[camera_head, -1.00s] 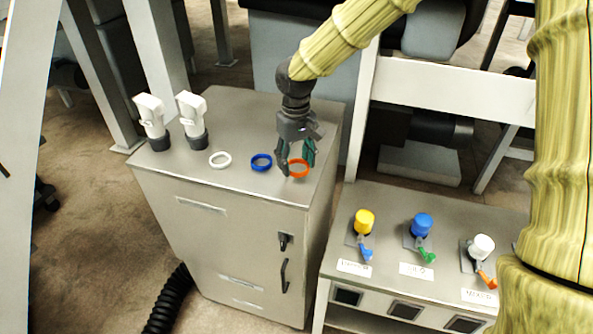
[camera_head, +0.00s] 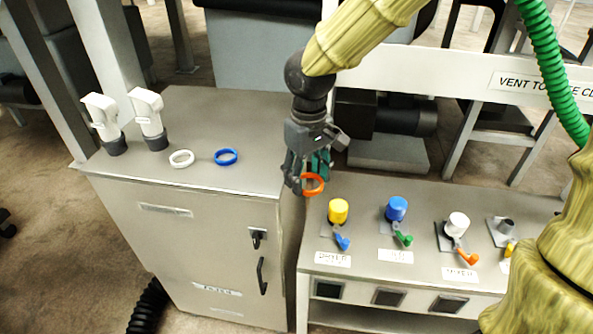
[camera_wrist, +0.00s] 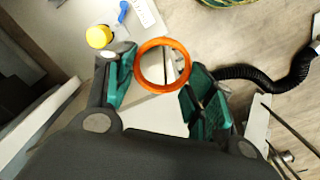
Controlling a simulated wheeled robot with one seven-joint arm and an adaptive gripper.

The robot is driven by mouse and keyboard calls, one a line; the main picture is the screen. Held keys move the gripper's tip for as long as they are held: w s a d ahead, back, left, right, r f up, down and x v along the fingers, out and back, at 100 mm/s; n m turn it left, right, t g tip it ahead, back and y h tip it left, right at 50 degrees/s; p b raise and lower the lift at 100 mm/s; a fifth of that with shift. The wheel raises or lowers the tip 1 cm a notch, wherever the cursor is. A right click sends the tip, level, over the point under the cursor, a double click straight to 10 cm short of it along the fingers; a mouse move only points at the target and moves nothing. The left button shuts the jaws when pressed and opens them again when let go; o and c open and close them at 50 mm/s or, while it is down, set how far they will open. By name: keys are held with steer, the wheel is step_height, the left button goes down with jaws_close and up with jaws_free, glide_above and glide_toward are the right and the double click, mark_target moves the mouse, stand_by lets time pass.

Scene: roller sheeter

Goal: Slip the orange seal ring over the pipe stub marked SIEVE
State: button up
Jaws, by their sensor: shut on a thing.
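The orange seal ring (camera_head: 313,184) is held at the fingertips of my gripper (camera_head: 308,178), above the gap between the cabinet and the low bench. In the wrist view the orange ring (camera_wrist: 163,65) sits between the green-padded fingers (camera_wrist: 160,85), its opening clear. A bare dark pipe stub (camera_head: 505,226) stands on the bench at the right, with no cap on it. Its label is hidden behind my arm, so I cannot read whether it says SIEVE.
The bench (camera_head: 360,205) also bears stubs with a yellow cap (camera_head: 338,210), a blue cap (camera_head: 397,207) and a white cap (camera_head: 457,224), each with a coloured lever. The cabinet (camera_head: 215,110) holds a white ring (camera_head: 181,159), a blue ring (camera_head: 226,157) and two white fittings. A green hose hangs at the right.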

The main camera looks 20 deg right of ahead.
steer(key=shift+s+d, duration=0.15)
steer(key=shift+s, duration=0.25)
steer(key=shift+r, duration=0.1)
steer(key=shift+r+p, duration=0.65)
steer(key=shift+p, duration=0.2)
steer(key=shift+f, duration=0.1)
